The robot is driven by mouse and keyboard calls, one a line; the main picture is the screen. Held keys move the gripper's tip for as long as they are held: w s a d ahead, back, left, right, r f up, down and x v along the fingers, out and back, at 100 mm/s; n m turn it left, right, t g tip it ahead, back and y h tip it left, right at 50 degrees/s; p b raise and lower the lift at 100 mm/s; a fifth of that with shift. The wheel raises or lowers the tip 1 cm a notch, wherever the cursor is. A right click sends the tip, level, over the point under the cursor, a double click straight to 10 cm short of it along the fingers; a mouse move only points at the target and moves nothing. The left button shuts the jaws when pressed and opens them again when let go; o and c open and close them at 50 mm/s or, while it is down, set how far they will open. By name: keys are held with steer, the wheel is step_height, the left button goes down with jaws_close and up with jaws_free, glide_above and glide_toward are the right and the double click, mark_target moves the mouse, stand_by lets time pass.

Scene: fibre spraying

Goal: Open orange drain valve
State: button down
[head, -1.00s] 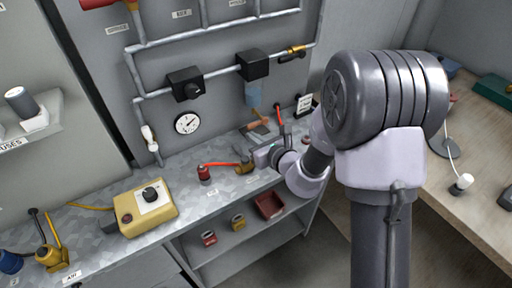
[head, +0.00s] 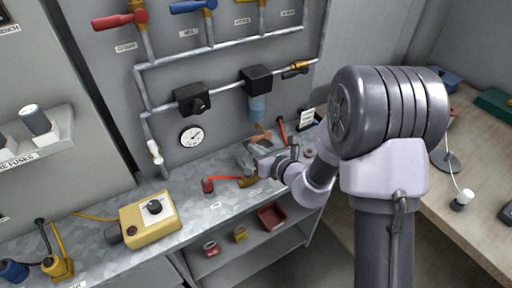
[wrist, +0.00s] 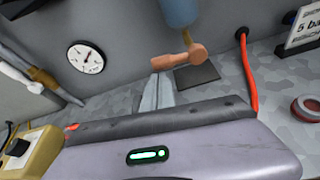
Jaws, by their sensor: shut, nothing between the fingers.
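The orange drain valve (wrist: 180,56) shows in the wrist view as a copper-orange handle under the blue filter bowl (wrist: 180,12). In the head view the valve (head: 259,138) is small, below the bowl (head: 257,109) near the back wall. My gripper (wrist: 158,80) is shut and empty, its grey fingers pointing toward the wall. In the wrist view the fingertips appear just below the left part of the handle; I cannot tell whether they touch it. In the head view my gripper (head: 250,155) is over the back of the bench, close to the valve.
A pressure gauge (wrist: 85,57) is on the wall to the left. An orange-red hose (wrist: 248,75) rises at the right, beside a "5 bar" sign (wrist: 302,28). A yellow control box (head: 150,219) stands on the bench (head: 200,225) at left.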

mark_target(257, 139)
step_height(257, 139, up, 2)
steer(key=m+y+p, duration=0.1)
steer(key=m+p, duration=0.1)
steer(key=p, duration=0.2)
steer(key=shift+r+g, duration=0.15)
steer(key=shift+g, duration=0.15)
steer(key=m+p, duration=0.1)
steer(key=r+m+y+p, duration=0.1)
steer(key=m+p, duration=0.1)
steer(key=shift+w+d+r+y, duration=0.15)
steer(key=shift+d+r+y, duration=0.05)
steer(key=shift+r+y, duration=0.1)
steer(key=m+p, duration=0.1)
steer(key=r+m+y+p, duration=0.1)
steer(key=d+p, duration=0.1)
steer(key=shift+w+r+m+g, duration=0.2)
steer(key=shift+w+m+g, duration=0.1)
steer(key=shift+m, duration=0.1)
steer(key=shift+w+d+r+m+y+p, duration=0.2)
steer(key=shift+m+y+p, duration=0.15)
steer(key=shift+m, duration=0.25)
steer(key=shift+w+d+r+m+y+p, duration=0.1)
steer(key=shift+d+r+m+y+p, duration=0.1)
steer(key=shift+m+y, duration=0.3)
steer(key=shift+s+f, duration=0.1)
steer(key=shift+f, duration=0.05)
